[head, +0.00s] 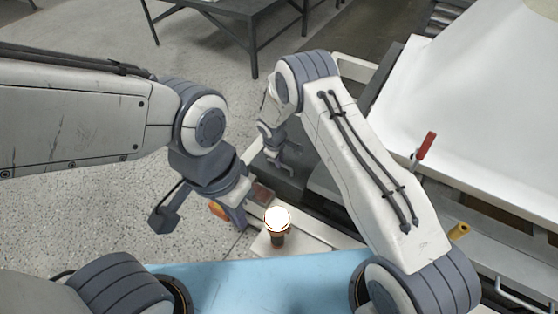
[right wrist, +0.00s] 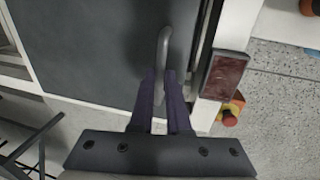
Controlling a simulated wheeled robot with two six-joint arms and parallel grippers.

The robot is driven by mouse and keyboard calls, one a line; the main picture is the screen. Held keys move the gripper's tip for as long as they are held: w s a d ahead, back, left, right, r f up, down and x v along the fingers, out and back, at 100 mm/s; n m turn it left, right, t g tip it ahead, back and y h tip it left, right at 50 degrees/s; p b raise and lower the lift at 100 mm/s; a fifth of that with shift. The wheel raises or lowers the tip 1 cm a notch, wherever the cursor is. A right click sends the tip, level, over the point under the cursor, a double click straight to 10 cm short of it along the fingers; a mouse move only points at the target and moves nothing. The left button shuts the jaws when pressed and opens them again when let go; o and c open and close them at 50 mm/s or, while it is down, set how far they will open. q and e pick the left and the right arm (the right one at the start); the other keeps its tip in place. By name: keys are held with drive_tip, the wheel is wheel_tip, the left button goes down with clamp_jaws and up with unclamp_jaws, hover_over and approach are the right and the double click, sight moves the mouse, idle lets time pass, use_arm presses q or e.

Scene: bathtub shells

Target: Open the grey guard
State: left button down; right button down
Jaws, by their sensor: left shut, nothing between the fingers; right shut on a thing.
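The grey guard (right wrist: 95,50) is a flat dark grey panel that fills the upper left of the right wrist view. A lighter grey bar handle (right wrist: 163,48) stands on it near its right edge. My right gripper (right wrist: 161,82) is shut on the lower end of this handle. In the head view my right gripper (head: 286,160) is small and partly hidden by its own arm. A dark gap runs along the panel's right edge. My left gripper (head: 241,224) is shut and empty, left of a lamp with a glowing white top (head: 277,217).
A box with a dark red screen (right wrist: 225,76) and a red and yellow button (right wrist: 231,112) sit right of the guard. A large white shell (head: 480,120) and a red-handled lever (head: 425,146) are at right. A blue surface (head: 260,285) lies in front. Grey floor is open at left.

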idle(0.4)
drive_tip(key=w+d+r+p, duration=0.3)
drive_tip(key=w+r, duration=0.1)
drive_tip(key=r, duration=0.4)
drive_tip(key=w+d+r+p, duration=0.3)
drive_tip(key=w+r+p, duration=0.1)
drive_tip(key=r, duration=0.4)
drive_tip(key=shift+s+r, duration=0.1)
